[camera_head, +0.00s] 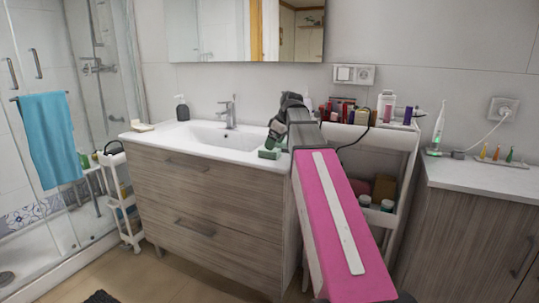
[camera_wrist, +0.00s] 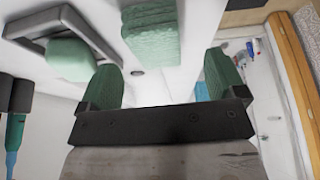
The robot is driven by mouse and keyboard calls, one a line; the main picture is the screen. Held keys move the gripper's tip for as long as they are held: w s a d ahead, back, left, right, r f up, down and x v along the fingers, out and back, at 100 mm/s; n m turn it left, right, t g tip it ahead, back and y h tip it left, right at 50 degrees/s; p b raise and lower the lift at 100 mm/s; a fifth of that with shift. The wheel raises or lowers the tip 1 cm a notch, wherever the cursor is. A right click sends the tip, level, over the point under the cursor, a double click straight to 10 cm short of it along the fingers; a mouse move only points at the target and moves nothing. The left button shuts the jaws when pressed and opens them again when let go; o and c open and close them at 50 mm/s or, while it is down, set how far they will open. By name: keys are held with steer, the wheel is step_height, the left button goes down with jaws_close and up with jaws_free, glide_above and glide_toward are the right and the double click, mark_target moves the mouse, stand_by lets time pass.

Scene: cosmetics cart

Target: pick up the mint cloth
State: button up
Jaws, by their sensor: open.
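The mint cloth (camera_head: 268,154) appears as a small folded green block on the front edge of the white washbasin top. In the wrist view, the cloth (camera_wrist: 150,32) is a thick, textured green bundle ahead of the fingers, a little left of the middle of the gap. My gripper (camera_head: 273,138) is over the basin's right part, close to the cloth. In the wrist view, my gripper (camera_wrist: 160,65) has two green-padded fingers spread apart with nothing between them. A pale green rounded thing (camera_wrist: 70,58) lies against a grey frame to the left; I cannot tell what it is.
The sink tap (camera_head: 229,113) and a soap bottle (camera_head: 182,108) stand behind and left of my gripper. A white cart (camera_head: 372,135) crowded with cosmetics stands right of the basin. A blue towel (camera_head: 50,138) hangs at far left. The basin's left rim is mostly free.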

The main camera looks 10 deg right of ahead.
mark_target(270, 153)
steer(key=x, duration=0.5)
steer(key=shift+w+r, duration=0.1)
steer(key=shift+w, duration=0.15)
steer(key=c, duration=1)
